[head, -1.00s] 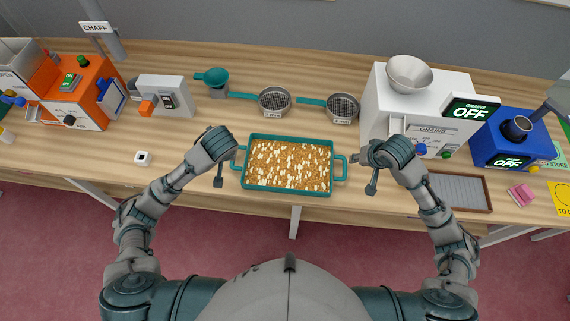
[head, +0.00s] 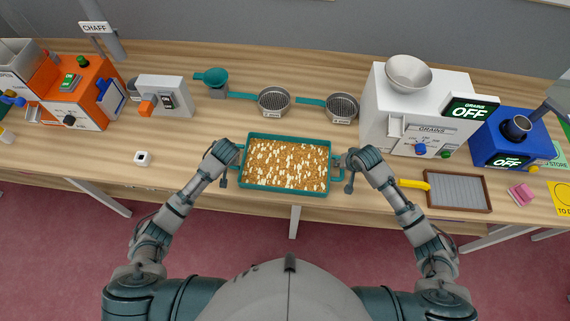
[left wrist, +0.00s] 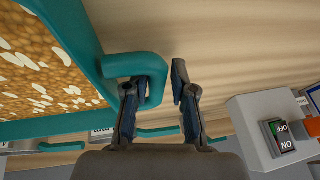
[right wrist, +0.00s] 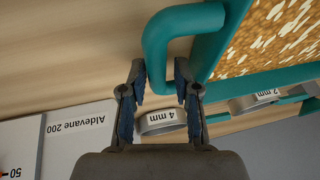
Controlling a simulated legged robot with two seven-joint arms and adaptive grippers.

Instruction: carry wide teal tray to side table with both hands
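The wide teal tray (head: 288,193) sits on the wooden bench in front of me, filled with brown grain and pale flecks. My left gripper (head: 233,168) is at its left handle. In the left wrist view the fingers (left wrist: 155,82) are open, with the teal handle (left wrist: 128,62) reaching between them. My right gripper (head: 343,170) is at the right handle. In the right wrist view its fingers (right wrist: 160,78) are open, one on each side of the handle's outer bar (right wrist: 154,52). I cannot tell whether the fingers touch the handles. The side table is not identifiable.
A white grain machine (head: 384,125) is at the back right. A wood-framed tray (head: 458,207) with a yellow-handled tool (head: 411,184) lies right. A small white device (head: 143,158) lies left.

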